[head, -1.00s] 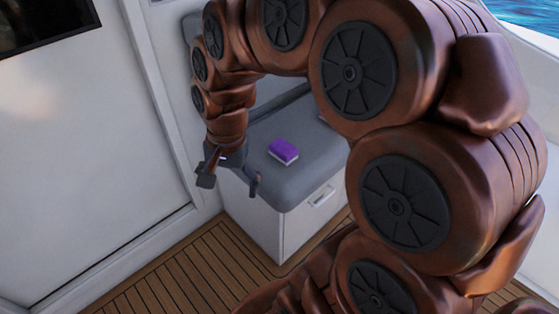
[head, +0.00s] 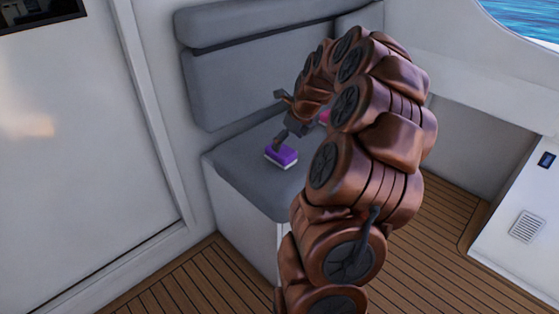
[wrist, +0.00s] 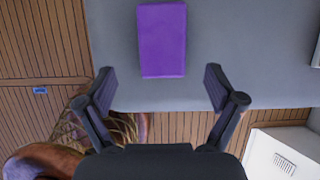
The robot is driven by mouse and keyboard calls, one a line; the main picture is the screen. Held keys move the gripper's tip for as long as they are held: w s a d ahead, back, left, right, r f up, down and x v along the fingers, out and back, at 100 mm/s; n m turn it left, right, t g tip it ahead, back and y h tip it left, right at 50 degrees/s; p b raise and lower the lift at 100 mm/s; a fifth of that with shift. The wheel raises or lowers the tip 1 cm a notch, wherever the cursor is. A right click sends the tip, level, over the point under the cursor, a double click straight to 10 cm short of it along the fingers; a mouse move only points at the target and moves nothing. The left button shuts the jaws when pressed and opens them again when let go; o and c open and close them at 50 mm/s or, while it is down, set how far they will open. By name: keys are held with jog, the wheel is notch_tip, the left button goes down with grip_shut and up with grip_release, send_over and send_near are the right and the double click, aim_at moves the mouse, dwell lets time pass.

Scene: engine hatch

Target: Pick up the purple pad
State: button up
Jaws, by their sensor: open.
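The purple pad (head: 282,157) lies flat on the grey seat cushion (head: 232,165) in the head view. It is a small block with a pale lower edge. In the wrist view the purple pad (wrist: 162,40) lies beyond the fingertips, roughly centred between them sideways. My gripper (head: 280,118) is open and empty near the pad, with one dark finger overlapping the pad's upper edge in the head view. In the wrist view my gripper (wrist: 158,72) has its two fingers spread wider than the pad. I cannot tell the exact height above the cushion.
A pink item (head: 325,117) shows partly behind my arm on the seat. The grey backrest (head: 240,75) rises behind the cushion. A white door (head: 75,150) stands at left. The wooden floor (head: 430,250) is clear at right, beside a white cabinet (head: 520,215).

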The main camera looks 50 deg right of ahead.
aim_at(282, 149)
jog(key=shift+w+x, duration=0.15)
jog(key=shift+x, duration=1.75)
jog(key=shift+w+x, duration=0.1)
jog(key=shift+x, duration=1.8)
jog(key=shift+d+r, duration=0.15)
jog(key=shift+c, duration=0.2)
jog(key=c, duration=1.2)
jog(key=shift+r, duration=0.1)
notch_tip(282, 149, up, 2)
jog(key=shift+d+r, duration=0.1)
jog(key=shift+r, duration=0.7)
jog(key=s+a, duration=0.1)
jog(key=a, duration=0.4)
jog(key=s+a, duration=0.1)
jog(key=a, duration=0.4)
jog(key=s+a+r, duration=0.1)
jog(key=s+a, duration=0.1)
jog(key=a, duration=0.3)
jog(key=shift+s+a+r+p, duration=0.1)
jog(key=shift+a+p, duration=0.2)
